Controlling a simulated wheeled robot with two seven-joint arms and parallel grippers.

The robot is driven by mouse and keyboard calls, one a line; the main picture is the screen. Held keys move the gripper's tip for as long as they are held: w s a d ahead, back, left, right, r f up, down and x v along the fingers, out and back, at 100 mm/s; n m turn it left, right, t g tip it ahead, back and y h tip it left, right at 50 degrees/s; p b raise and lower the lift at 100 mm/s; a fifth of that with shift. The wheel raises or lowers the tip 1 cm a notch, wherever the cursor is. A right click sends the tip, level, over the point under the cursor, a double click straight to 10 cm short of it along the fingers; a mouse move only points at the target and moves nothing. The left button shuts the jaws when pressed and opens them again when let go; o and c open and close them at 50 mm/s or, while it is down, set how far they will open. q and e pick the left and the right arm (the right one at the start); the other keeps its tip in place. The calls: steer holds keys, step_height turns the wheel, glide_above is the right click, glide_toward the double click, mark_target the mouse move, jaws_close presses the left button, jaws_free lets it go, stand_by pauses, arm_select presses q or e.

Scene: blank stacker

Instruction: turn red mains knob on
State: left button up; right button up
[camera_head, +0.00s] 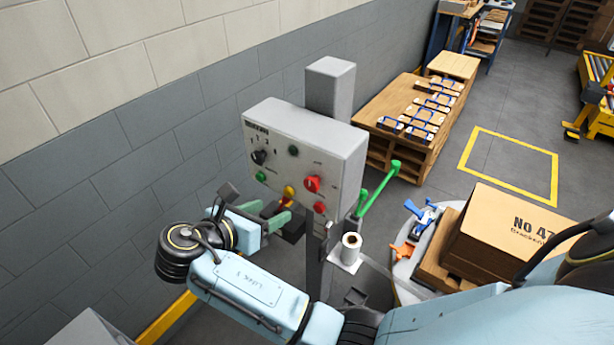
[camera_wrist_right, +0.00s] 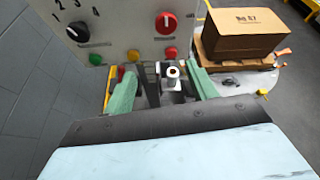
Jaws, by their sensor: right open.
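The red mains knob (camera_head: 312,184) sits on the right part of the front of a grey control box (camera_head: 345,140). In the right wrist view the red knob (camera_wrist_right: 165,22) is near the top, with a pale mark near its upper middle. My right gripper (camera_head: 265,213) is in front of and below the box's lower edge. In its wrist view the green fingers (camera_wrist_right: 160,86) are spread, with nothing held between them. The fingers are apart from the red knob, which lies beyond and above them. My left gripper is not in view.
The panel also carries a black selector knob (camera_wrist_right: 78,31) and green (camera_wrist_right: 95,59), yellow (camera_wrist_right: 133,55) and red (camera_wrist_right: 170,53) buttons. A brick wall (camera_head: 150,110) stands behind. A carton (camera_head: 510,225) is at right.

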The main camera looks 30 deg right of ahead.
mark_target(310, 187)
steer(key=shift+g+h, duration=0.3)
steer(key=w+d, duration=0.1)
steer(key=d, duration=0.3)
steer(key=w+d+f+p, duration=0.1)
steer(key=d, duration=0.2)
steer(key=w+d, duration=0.1)
steer(key=d, duration=0.3)
steer(key=shift+d+f, duration=0.3)
steer(key=shift+d, duration=0.05)
steer(key=shift+c, duration=0.4)
steer(key=c, duration=0.9)
